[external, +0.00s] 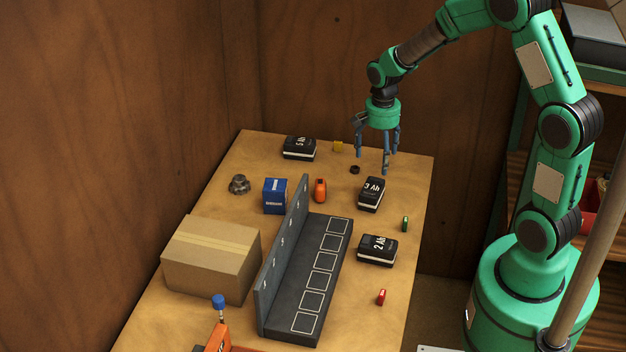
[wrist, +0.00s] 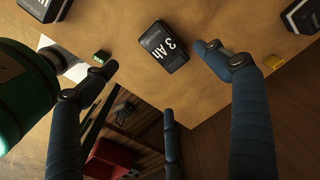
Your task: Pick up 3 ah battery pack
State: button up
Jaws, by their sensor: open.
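The 3 Ah battery pack (external: 371,194) is a black block with a pale band and white "3 Ah" lettering. It lies on the wooden table, right of the grey rack. In the wrist view the 3 Ah pack (wrist: 161,47) shows at top centre, between and beyond my fingers. My gripper (external: 378,150) hangs above the table, a little behind the pack, with its blue fingers pointing down. The fingers (wrist: 165,85) are spread open and empty, apart from the pack.
A 2 Ah pack (external: 377,250) lies nearer the front and a 5 Ah pack (external: 299,148) at the back. The grey rack (external: 310,270) with marked squares stands left. A green item (external: 405,224), black ring (external: 354,170), orange item (external: 320,190), blue box (external: 275,196) and cardboard box (external: 211,255) are around.

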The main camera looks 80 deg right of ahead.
aim_at(376, 187)
jog(key=shift+f, duration=0.15)
jog(key=shift+f+b, duration=0.6)
jog(key=shift+f, duration=3.55)
jog(key=shift+f, duration=0.1)
jog(key=shift+f+b, duration=0.55)
jog(key=shift+f, duration=1.95)
jog(key=c, duration=1.7)
jog(key=shift+w+r, duration=0.1)
jog(key=shift+r+p, duration=0.8)
jog(key=shift+r, duration=4.15)
